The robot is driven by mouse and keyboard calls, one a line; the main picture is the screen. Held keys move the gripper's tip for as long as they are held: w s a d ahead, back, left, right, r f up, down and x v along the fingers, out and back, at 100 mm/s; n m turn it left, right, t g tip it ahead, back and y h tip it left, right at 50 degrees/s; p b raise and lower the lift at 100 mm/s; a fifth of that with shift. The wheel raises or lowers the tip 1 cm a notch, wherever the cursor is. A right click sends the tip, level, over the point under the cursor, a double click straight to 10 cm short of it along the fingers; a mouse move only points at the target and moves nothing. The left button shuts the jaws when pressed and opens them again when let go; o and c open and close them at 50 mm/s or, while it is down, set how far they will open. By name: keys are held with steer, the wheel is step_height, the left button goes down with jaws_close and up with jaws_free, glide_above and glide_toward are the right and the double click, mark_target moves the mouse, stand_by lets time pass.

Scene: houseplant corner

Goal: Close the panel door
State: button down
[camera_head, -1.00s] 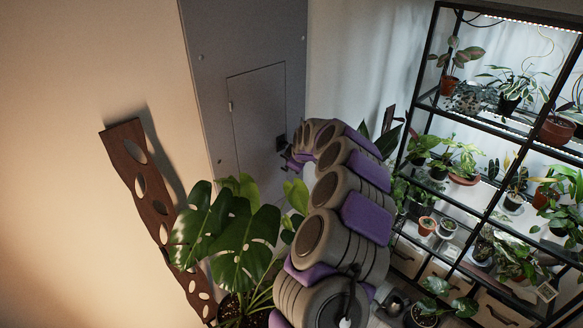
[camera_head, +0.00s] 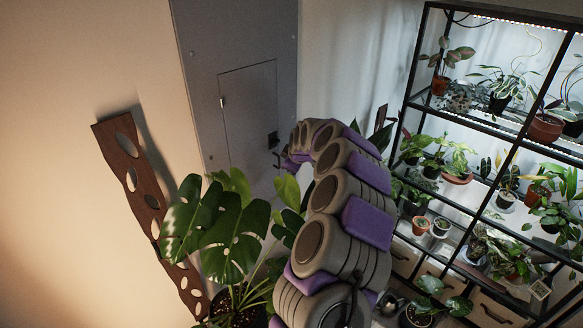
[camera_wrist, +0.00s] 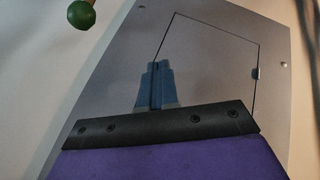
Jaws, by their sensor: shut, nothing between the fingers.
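The grey panel door (camera_head: 247,112) sits in the tall grey wall panel (camera_head: 200,60) in the head view. Its edges show as a thin line, and it looks flush with the panel. In the wrist view my gripper's blue fingers (camera_wrist: 157,76) are together and empty, over the door's lower left in the picture.
A large-leaved plant (camera_head: 222,235) stands below the panel, close to my arm. A brown wooden board with holes (camera_head: 140,185) leans on the left wall. A black plant shelf (camera_head: 412,85) with several pots fills the right side.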

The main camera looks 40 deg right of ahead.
steer(key=s+d+r, duration=0.3)
steer(key=s+r, duration=0.3)
steer(key=r, duration=0.2)
steer(key=w+a+y+b, duration=0.1)
steer(key=a+y+b, duration=0.25)
steer(key=a, duration=1.35)
steer(key=s+a+f+g+b, duration=0.15)
steer(key=s+a, duration=0.25)
steer(key=a, duration=0.4)
steer(key=s+a+f+g+b, duration=0.1)
steer(key=s+a+b, duration=0.15)
steer(key=a, duration=0.55)
steer(key=s+a+f+g+b, duration=0.1)
steer(key=s+a+f+b, duration=0.1)
steer(key=s+a+f, duration=0.3)
steer(key=s+a+f+g+b, duration=0.15)
steer(key=s+a, duration=0.25)
steer(key=s, duration=0.4)
steer(key=s+a+f+m+g+b, duration=0.1)
steer(key=s+f, duration=0.3)
steer(key=s, duration=0.5)
steer(key=s+f+m+g+b, duration=0.2)
steer(key=s+f+m, duration=0.2)
steer(key=s, duration=0.6)
steer(key=shift+a+f+g+h, duration=0.35)
steer(key=shift+f+g+h, duration=0.1)
steer(key=shift+f, duration=0.1)
steer(key=c, duration=1.8)
jaws_free()
steer(key=shift+d, duration=0.1)
